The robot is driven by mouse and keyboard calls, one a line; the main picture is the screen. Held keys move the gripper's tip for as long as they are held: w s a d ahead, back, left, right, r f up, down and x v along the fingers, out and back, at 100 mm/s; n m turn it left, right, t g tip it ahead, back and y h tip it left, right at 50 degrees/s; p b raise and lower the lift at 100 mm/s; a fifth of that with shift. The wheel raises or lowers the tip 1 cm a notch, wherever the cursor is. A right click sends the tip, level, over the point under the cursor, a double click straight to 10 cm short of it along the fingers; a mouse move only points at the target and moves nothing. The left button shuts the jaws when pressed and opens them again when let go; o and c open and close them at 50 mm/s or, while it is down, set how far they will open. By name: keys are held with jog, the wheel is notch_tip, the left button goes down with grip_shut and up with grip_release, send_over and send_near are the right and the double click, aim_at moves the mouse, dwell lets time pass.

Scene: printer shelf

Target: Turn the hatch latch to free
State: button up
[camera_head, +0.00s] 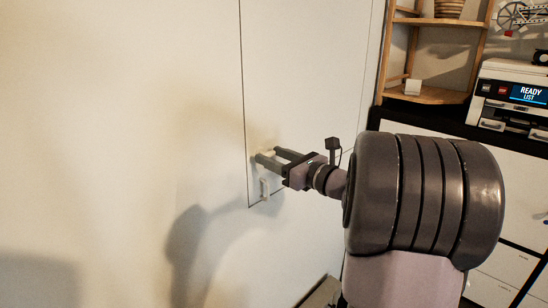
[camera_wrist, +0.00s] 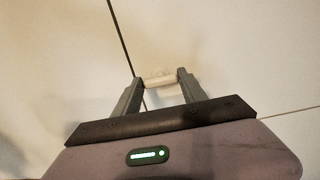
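The hatch (camera_head: 300,80) is a pale panel flush in the wall, outlined by thin dark seams. Its latch looks like a short cream bar (camera_wrist: 160,82) over a paler round patch near the hatch's left seam. In the wrist view the bar lies crosswise between the fingertips of my gripper (camera_wrist: 161,80), one finger at each end. The fingers stand well apart. Whether they press on the bar or only flank it is unclear. In the head view my gripper (camera_head: 267,157) reaches the hatch's lower left part and mostly hides the latch.
To the right stand a wooden corner shelf (camera_head: 430,95) and a printer (camera_head: 512,98) on a dark counter. The wall left of the hatch is bare.

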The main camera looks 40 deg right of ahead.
jog(key=shift+f+n+b, duration=0.15)
jog(key=shift+n+b, duration=0.15)
jog(key=shift+b, duration=0.25)
jog(key=shift+c, duration=0.3)
jog(key=n+b, duration=0.8)
jog(key=b, duration=0.3)
jog(key=n+b, duration=0.9)
jog(key=b, duration=0.3)
jog(key=shift+a+f, duration=0.15)
jog(key=shift+a, duration=0.05)
jog(key=shift+n+b, duration=0.3)
jog(key=shift+n, duration=0.1)
jog(key=o, duration=1.4)
jog(key=shift+c, duration=0.2)
